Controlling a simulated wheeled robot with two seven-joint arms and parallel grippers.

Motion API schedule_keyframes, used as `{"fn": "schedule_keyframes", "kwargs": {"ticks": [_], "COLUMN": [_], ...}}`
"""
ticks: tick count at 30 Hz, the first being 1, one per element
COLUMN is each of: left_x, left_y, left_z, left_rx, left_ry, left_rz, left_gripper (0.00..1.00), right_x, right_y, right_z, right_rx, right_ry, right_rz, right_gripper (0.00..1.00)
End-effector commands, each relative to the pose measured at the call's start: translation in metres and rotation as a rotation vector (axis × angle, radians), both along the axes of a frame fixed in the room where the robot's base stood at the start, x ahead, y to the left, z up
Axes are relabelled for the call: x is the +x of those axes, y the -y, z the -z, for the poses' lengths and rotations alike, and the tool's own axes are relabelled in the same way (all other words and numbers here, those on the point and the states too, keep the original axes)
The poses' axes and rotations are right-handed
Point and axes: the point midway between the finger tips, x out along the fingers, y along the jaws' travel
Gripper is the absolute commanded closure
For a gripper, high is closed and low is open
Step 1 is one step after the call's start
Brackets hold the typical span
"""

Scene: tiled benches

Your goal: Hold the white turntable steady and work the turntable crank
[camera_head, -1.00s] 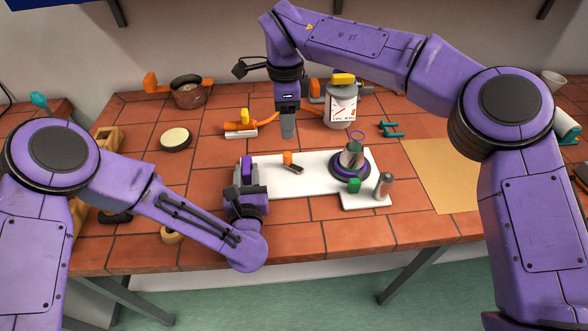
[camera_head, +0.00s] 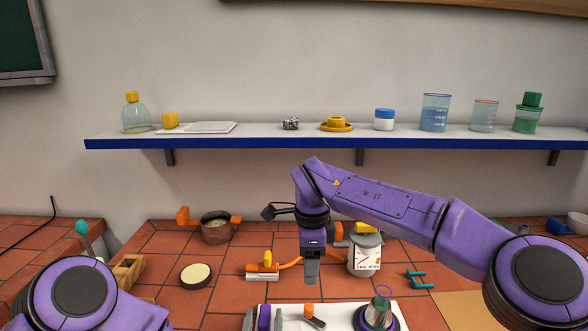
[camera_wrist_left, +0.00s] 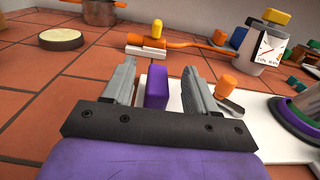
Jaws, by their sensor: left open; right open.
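The white turntable (camera_head: 341,309) shows at the bottom edge of the head view, its near part cut off. A purple block (camera_wrist_left: 156,88) stands on its left end. An orange-knobbed metal crank (camera_wrist_left: 227,86) lies right of the block; it also shows in the head view (camera_head: 309,312). A round purple-and-dark platter (camera_head: 374,318) with a clear vessel is at the right. My left gripper (camera_wrist_left: 158,85) is open, its fingers on either side of the purple block, with no clear grip. My right gripper (camera_head: 312,279) is open and empty, pointing down behind the crank.
A jar (camera_head: 365,257) with a yellow top stands right of my right gripper. An orange-and-white tool (camera_head: 263,271), a round pale-topped dish (camera_head: 195,275) and a copper pot (camera_head: 216,230) are left of it. A blue-edged shelf (camera_head: 300,143) with glassware hangs above.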

Motion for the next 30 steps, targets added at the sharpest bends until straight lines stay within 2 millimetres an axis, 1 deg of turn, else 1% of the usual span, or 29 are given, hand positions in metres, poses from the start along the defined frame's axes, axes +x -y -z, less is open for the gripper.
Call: {"fn": "schedule_keyframes", "kwargs": {"ticks": [1,15,22,23,24,25,26,30], "left_x": [0.000,0.000,0.000,0.000,0.000,0.000,0.000,0.000], "left_y": [0.000,0.000,0.000,0.000,0.000,0.000,0.000,0.000], "left_z": [-0.009,-0.052,-0.052,-0.052,-0.052,-0.052,-0.052,-0.052], "left_rx": [0.000,0.001,0.001,0.001,0.001,0.001,0.001,0.001], "left_ry": [0.000,0.000,0.000,0.000,0.000,0.000,0.000,0.000], "left_rz": [-0.001,0.000,0.000,0.000,0.000,0.000,0.000,0.000], "left_gripper": [0.43,0.43,0.43,0.39,0.26,0.17,0.13,0.13], "right_x": [0.000,0.000,0.000,0.000,0.000,0.000,0.000,0.000], "right_y": [0.000,0.000,0.000,0.000,0.000,0.000,0.000,0.000], "right_z": [-0.007,-0.033,-0.032,-0.032,-0.032,-0.032,-0.032,-0.032], "right_rx": [0.000,0.000,0.000,0.000,0.000,0.000,0.000,0.000], "right_ry": [0.000,0.000,0.000,0.000,0.000,0.000,0.000,0.000], "right_rz": [0.000,0.000,0.000,0.000,0.000,0.000,0.000,0.000], "right_gripper": [0.45,0.45,0.45,0.45,0.45,0.45,0.45,0.45]}}
